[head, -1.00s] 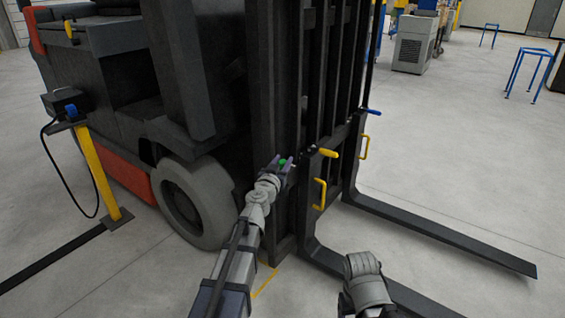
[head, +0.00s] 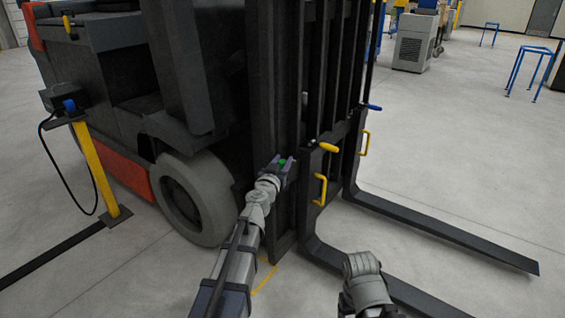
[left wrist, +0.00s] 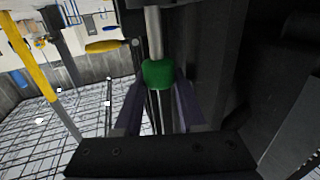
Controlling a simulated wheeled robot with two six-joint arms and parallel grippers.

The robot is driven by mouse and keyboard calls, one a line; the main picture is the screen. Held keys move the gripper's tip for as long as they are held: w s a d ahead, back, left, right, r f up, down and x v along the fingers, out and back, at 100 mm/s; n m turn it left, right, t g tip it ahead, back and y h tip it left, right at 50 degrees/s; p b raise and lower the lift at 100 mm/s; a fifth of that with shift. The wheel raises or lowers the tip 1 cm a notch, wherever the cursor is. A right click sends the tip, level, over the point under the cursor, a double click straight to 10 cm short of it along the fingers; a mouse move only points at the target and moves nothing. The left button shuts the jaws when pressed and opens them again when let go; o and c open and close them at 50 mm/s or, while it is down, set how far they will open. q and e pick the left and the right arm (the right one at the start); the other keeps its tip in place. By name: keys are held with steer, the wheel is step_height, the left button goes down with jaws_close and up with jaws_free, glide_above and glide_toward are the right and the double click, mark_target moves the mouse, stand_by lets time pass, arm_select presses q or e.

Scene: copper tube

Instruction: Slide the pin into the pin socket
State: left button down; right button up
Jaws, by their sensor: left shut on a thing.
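The pin shows a green grip (left wrist: 158,74) and a bare metal shaft (left wrist: 153,32) in the left wrist view. The shaft runs up out of that picture along the dark forklift mast. My left gripper (left wrist: 160,88) is shut on the pin at its green part, with a purple-grey finger on each side. In the head view the green grip (head: 282,162) shows between the fingers of my left gripper (head: 284,167), close to the mast. I cannot make out the pin socket or tell whether the shaft's end is inside it.
The fork carriage (head: 313,190) stands just right of my left gripper, with a yellow lever (head: 329,147), a blue lever (head: 374,107) and yellow handles (head: 320,190). Two forks (head: 450,229) reach out low over the floor. A wheel (head: 192,197) stands left of my left arm.

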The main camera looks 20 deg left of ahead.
arm_select(q)
steer(key=shift+f+b, duration=0.45)
steer(key=shift+f, duration=0.15)
steer(key=shift+c, duration=2.3)
jaws_free()
steer(key=shift+o, duration=0.2)
steer(key=shift+a, duration=0.1)
steer(key=s, duration=0.8)
